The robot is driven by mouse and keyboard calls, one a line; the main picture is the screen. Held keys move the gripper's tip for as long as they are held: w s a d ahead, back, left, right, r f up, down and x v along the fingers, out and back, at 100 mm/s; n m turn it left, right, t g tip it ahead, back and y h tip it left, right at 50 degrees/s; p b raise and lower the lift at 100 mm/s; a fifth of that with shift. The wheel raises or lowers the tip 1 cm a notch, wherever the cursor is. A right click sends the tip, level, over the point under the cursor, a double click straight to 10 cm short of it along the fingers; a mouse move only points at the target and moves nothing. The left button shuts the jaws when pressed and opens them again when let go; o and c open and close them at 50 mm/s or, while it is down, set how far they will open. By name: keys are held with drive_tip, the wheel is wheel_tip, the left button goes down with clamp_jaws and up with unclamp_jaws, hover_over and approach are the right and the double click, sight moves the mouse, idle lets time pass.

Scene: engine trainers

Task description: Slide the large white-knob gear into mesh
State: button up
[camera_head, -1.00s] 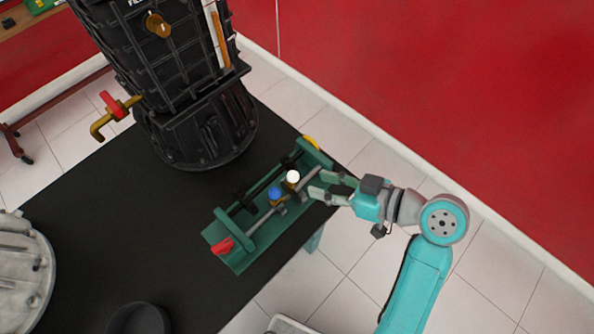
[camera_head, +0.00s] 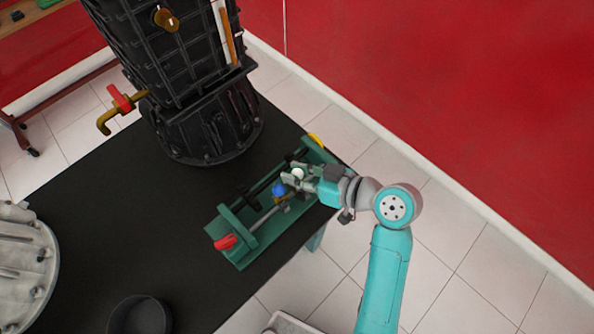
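The green gear trainer (camera_head: 225,250) lies slantwise on the black table, with shafts running between its end plates. A white knob (camera_head: 298,174) stands on its upper right shaft, and a blue knob (camera_head: 279,190) stands just to its lower left. My gripper (camera_head: 292,177) is at the white knob, with its fingers spread on either side of it. Whether the fingers touch the knob is too small to tell. The gear under the white knob is mostly hidden by my gripper.
A red handle (camera_head: 225,242) is at the trainer's near left end, and a yellow part (camera_head: 316,140) at its far end. A tall black engine housing (camera_head: 205,120) stands behind on the black table (camera_head: 110,225). A dark round bowl (camera_head: 138,316) sits at the front.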

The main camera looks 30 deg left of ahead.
clamp_jaws()
drive_tip(key=shift+w+d, duration=0.25)
drive_tip(key=shift+w, duration=0.55)
drive_tip(key=shift+w+d, duration=0.3)
drive_tip(key=shift+w, duration=0.45)
drive_tip(key=shift+w+d, duration=0.25)
drive_tip(key=shift+w, duration=0.55)
drive_tip(key=shift+o, duration=2.4)
unclamp_jaws()
drive_tip(key=shift+w, duration=0.1)
drive_tip(key=v, duration=1.2)
